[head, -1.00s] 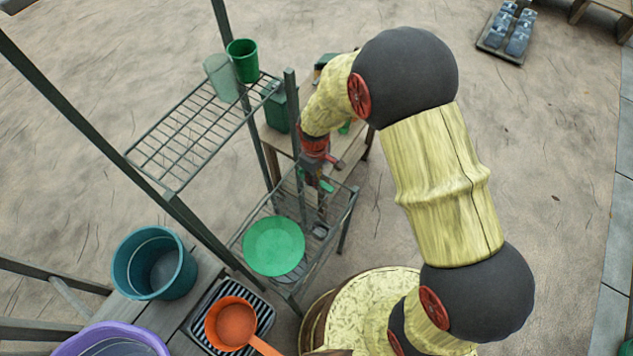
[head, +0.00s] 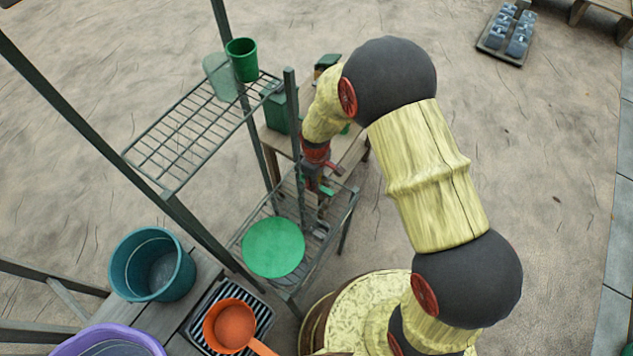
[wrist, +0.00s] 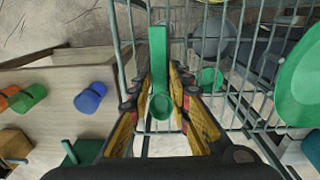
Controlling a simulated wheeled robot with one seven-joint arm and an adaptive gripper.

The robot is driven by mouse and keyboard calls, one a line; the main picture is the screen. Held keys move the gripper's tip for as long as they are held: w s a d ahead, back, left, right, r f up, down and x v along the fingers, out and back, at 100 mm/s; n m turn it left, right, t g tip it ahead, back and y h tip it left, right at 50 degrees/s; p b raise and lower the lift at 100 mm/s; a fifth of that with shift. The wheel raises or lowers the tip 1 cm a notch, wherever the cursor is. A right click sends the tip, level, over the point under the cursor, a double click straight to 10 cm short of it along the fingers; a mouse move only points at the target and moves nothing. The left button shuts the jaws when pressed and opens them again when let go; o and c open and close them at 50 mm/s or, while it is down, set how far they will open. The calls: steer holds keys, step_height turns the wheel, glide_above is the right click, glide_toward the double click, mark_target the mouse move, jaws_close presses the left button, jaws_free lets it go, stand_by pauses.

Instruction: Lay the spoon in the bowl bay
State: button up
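A green spoon (wrist: 159,50) lies between the two fingers of my gripper (wrist: 162,78) in the wrist view, its round end towards my palm and its handle pointing away. The fingers look closed on it. In the head view my gripper (head: 319,190) is low over the far part of the lower wire shelf (head: 312,265), with bits of green beside it. A green round dish (head: 273,247) is on the near part of that shelf; it also shows at the right edge of the wrist view (wrist: 302,85). I cannot tell which part of the shelf is the bowl bay.
Thin wires of the rack (wrist: 230,110) run below my fingers, with a small green round thing (wrist: 209,79) there. A rack post (head: 291,120) stands close beside my gripper. The upper shelf (head: 195,140) holds a green cup (head: 242,60). A wooden table (wrist: 70,90) with coloured pieces stands at the left.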

steer(key=o, duration=0.3)
steer(key=shift+r, duration=0.1)
step_height(320, 180, up, 12)
steer(key=p, duration=0.2)
steer(key=shift+r, duration=0.15)
steer(key=s+d+r+m+t, duration=0.1)
steer(key=d+r, duration=0.1)
steer(key=r, duration=0.4)
steer(key=s+d+r+m, duration=0.1)
steer(key=d+r+m, duration=0.1)
steer(key=r, duration=0.5)
steer(key=s+d+r+m+t, duration=0.2)
steer(key=s+d+r, duration=0.3)
steer(key=s+r, duration=0.3)
steer(key=s+d+r+m+t, duration=0.2)
steer(key=s+d+r+m, duration=0.3)
steer(key=s+r, duration=0.4)
steer(key=shift+s+r, duration=0.2)
steer(key=shift+s, duration=0.7)
